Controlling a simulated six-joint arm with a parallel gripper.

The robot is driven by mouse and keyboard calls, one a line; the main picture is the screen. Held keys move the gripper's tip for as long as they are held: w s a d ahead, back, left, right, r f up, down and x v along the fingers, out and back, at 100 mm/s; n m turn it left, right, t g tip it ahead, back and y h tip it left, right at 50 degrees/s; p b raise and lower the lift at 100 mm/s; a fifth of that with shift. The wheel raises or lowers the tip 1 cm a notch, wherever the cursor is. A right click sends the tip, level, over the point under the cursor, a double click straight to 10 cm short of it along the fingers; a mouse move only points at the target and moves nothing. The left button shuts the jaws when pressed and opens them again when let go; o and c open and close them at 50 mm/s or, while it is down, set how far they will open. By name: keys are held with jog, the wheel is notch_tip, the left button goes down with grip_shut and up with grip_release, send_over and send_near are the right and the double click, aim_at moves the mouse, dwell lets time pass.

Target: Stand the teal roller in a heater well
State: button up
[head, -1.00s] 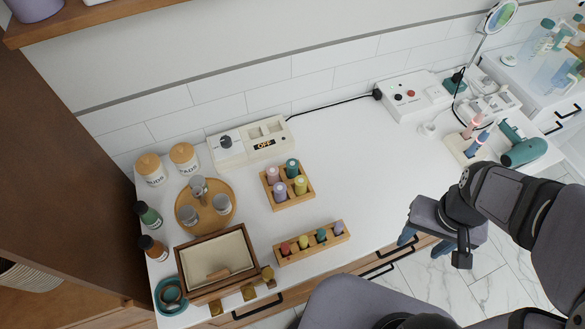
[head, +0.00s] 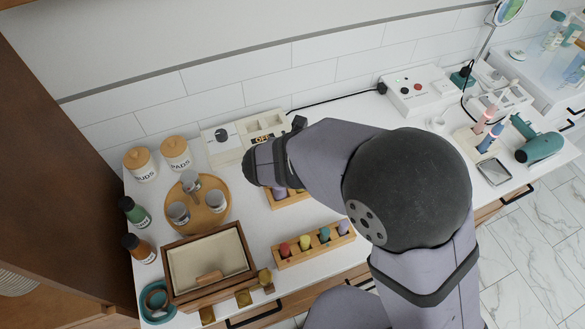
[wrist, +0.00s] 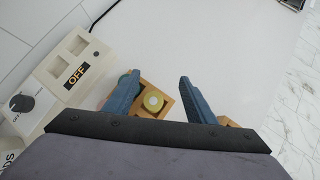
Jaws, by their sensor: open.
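The heater (head: 232,138) is a cream box with a dark knob, an OFF display and open wells (head: 268,122) on top; it also shows in the wrist view (wrist: 50,85). The square wooden rack (head: 290,201) in front of it is mostly hidden by my arm in the head view; a purple roller shows at its edge. My gripper (wrist: 160,77) is open above this rack, with a yellow-topped roller (wrist: 153,101) seen between its blue fingers. A sliver of teal shows beside the left finger; the teal roller itself is mostly hidden. I see nothing held.
A long wooden rack (head: 278,262) holds small red, yellow, teal and purple-topped items. A round tray (head: 190,226) with metal cups, two lidded jars and an open wooden box (head: 165,262) stand left.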

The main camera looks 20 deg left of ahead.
jog(key=a+n, duration=0.1)
jog(key=a, duration=0.1)
jog(key=s+a+n+y, duration=0.1)
jog(key=a, duration=0.1)
jog(key=a+n+t, duration=0.1)
jog(key=a, duration=0.1)
jog(key=shift+s+f+n, duration=0.4)
jog(key=shift+x, duration=1.1)
jog(key=shift+p+x, duration=0.4)
jog(key=shift+x, duration=2.2)
jog(key=c, duration=1.1)
